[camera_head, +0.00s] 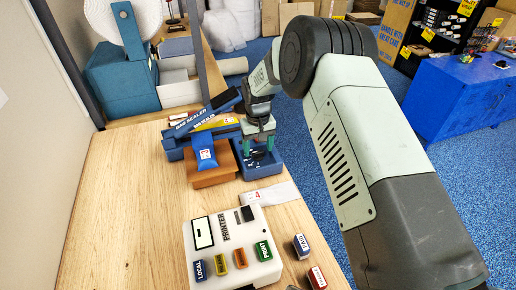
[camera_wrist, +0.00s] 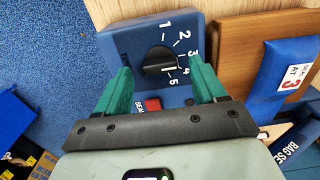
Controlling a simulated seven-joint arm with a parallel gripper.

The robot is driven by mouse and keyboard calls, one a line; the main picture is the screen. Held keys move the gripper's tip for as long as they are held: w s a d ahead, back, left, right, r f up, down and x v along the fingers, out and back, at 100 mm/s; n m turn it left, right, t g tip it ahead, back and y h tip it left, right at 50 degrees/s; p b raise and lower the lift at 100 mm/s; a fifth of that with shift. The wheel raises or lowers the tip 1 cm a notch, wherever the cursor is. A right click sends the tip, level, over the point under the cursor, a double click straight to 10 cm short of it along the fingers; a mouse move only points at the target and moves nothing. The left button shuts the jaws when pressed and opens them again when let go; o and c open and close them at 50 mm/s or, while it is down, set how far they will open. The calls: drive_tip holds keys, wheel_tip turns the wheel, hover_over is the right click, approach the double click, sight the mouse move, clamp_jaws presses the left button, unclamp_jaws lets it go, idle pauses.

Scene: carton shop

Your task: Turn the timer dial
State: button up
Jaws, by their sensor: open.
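The timer dial (camera_wrist: 157,60) is a round black knob with a white line on a blue control box (camera_wrist: 125,40). White numbers 1 to 5 curve around its right side. The white line appears to point near 4. My gripper (camera_wrist: 160,72) is open, with one green finger on each side of the knob; whether they touch it I cannot tell. In the head view my gripper (camera_head: 259,141) is over the blue box (camera_head: 262,170), and the dial is mostly hidden. A blue packet (camera_wrist: 288,75) on the brown block reads "SEAL AT 3".
A red button (camera_wrist: 152,104) marked SEAL sits close to the dial, near the left finger. The bag sealer (camera_head: 200,118) and brown block (camera_head: 212,174) stand left of the box. A white printer (camera_head: 232,247) is nearer on the table. Bare wood (camera_head: 120,200) lies left.

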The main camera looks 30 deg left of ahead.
sight(259, 151)
wheel_tip(259, 151, up, 10)
drive_tip(key=shift+f, duration=0.15)
idle(0.5)
drive_tip(key=s+d+r+m+t, duration=0.1)
drive_tip(key=s+d+r+m, duration=0.1)
drive_tip(key=d+r, duration=0.95)
drive_tip(key=s+d+r+m+t, duration=0.1)
drive_tip(key=s+d+r+t, duration=0.1)
drive_tip(key=d+r, duration=0.9)
drive_tip(key=s+d+r+m+t, duration=0.1)
drive_tip(key=s+d+r+m, duration=0.15)
drive_tip(key=s+d, duration=0.25)
drive_tip(key=s+d+r+m, duration=0.1)
drive_tip(key=s+d+r, duration=0.3)
drive_tip(key=s+d, duration=0.2)
drive_tip(key=s+d+f+m+t, duration=0.1)
drive_tip(key=s+d, duration=0.4)
drive_tip(key=s, duration=0.6)
drive_tip(key=shift+s+d+f+m+t, duration=0.3)
drive_tip(key=shift+d+f+m, duration=0.1)
drive_tip(key=shift+f+m, duration=0.2)
